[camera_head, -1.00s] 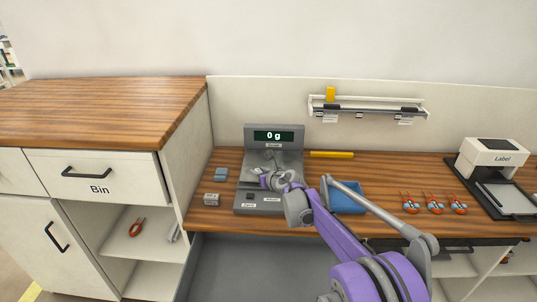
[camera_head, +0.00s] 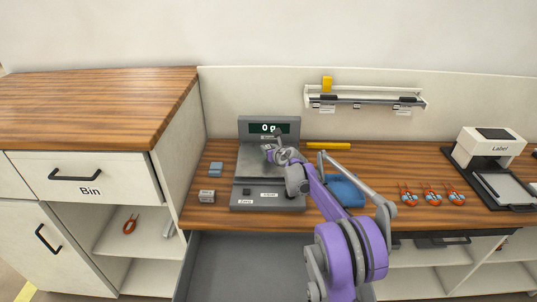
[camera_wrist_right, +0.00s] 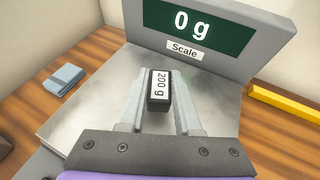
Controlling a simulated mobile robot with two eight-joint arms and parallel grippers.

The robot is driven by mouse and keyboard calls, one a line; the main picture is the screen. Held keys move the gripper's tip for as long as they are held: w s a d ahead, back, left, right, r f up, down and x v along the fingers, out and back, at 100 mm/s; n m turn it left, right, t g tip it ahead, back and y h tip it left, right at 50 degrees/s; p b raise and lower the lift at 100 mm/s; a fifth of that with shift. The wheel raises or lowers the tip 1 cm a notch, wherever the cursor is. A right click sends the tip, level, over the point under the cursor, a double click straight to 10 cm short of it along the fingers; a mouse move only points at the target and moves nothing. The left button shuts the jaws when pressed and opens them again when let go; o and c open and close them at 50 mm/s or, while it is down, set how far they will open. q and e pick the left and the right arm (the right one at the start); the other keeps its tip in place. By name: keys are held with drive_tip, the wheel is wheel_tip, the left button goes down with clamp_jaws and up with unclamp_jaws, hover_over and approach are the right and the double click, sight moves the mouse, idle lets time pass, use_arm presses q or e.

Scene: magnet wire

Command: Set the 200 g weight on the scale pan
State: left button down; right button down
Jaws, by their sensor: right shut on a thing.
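The 200 g weight (camera_wrist_right: 159,88) is a small dark block with a white label reading "200 g". My right gripper (camera_head: 268,150) is shut on it, with one finger on each side in the right wrist view. It holds the weight over the scale pan (camera_wrist_right: 88,98), a grey metal plate. The scale (camera_head: 244,190) stands on the bench, and its display (camera_head: 268,128) reads 0 g. In the head view the weight cannot be made out at the gripper. My left gripper is not in view.
Blue blocks (camera_head: 215,169) and a grey block (camera_head: 206,196) lie left of the scale. A yellow bar (camera_head: 328,146) lies behind right, and a blue tray (camera_head: 346,190) is to the right. Red-handled pliers (camera_head: 431,195) and a label printer (camera_head: 489,155) stand farther right.

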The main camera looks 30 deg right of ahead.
drive_tip(key=shift+f, duration=1.2)
drive_tip(key=shift+f, duration=0.2)
drive_tip(key=c, duration=0.6)
unclamp_jaws()
drive_tip(key=shift+r, duration=0.1)
